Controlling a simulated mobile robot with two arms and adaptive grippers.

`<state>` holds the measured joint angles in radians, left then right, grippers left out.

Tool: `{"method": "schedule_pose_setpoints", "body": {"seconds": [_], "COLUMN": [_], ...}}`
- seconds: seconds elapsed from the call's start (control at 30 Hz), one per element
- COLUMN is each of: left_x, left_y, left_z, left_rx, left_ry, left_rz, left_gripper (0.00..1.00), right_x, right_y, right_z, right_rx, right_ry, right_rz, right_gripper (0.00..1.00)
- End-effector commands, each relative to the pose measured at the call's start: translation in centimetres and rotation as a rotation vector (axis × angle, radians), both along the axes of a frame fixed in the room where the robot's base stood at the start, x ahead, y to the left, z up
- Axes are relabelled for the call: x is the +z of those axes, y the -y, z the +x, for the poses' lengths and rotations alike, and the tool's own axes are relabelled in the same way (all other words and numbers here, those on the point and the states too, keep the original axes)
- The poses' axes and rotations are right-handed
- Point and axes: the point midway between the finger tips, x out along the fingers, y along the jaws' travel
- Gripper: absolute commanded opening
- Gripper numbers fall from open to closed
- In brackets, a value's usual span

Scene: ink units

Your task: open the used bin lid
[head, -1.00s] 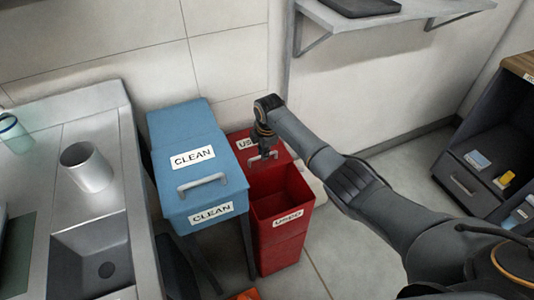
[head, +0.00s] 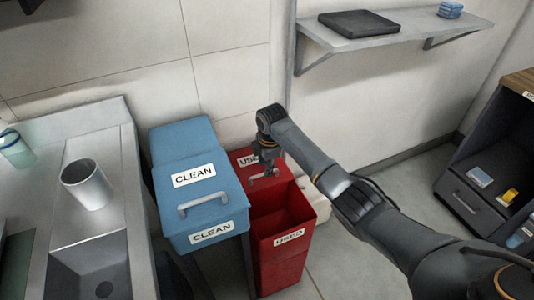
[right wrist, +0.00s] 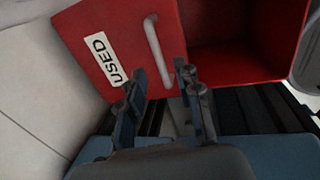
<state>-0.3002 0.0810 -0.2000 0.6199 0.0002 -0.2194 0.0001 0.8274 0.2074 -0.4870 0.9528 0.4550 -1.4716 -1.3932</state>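The red used bin (head: 282,262) stands right of the blue clean bin, its front compartment open at the top. Its red lid (head: 240,158), with a USED label and a grey handle (head: 262,179), lies back behind the opening. The lid (right wrist: 90,25) and its handle (right wrist: 157,50) also show in the right wrist view. My right gripper (head: 267,168) is just above the handle. In the right wrist view my right gripper (right wrist: 163,104) has its fingers apart, with the handle's near end showing beyond the gap. Contact cannot be told. My left gripper is not in view.
The blue clean bin (head: 212,222) is shut and close on the left. A steel counter (head: 105,145) with a metal cup (head: 87,186) is further left. A wall shelf (head: 420,24) hangs above right, and a dark cabinet (head: 462,190) stands at the right. Floor is free between.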

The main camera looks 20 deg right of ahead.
Motion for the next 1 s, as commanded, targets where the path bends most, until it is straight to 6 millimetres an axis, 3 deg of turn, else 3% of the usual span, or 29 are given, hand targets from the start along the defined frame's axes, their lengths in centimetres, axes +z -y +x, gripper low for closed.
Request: {"method": "schedule_pose_setpoints", "body": {"seconds": [0.2, 0.4, 1.0], "left_x": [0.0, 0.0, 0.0], "left_y": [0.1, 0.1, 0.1], "left_z": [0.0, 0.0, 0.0], "left_rx": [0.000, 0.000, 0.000], "left_ry": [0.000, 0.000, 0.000], "left_rz": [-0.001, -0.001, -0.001], "left_gripper": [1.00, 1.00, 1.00], "right_x": [4.9, 7.6, 8.3], "right_y": [0.2, 0.2, 0.2], "right_z": [-0.9, -1.4, -1.7], "right_rx": [0.000, 0.000, -0.001], "right_ry": [0.003, 0.002, -0.001], "right_rz": [-0.001, 0.000, 0.000], "right_gripper": [0.34, 0.34, 0.34]}}
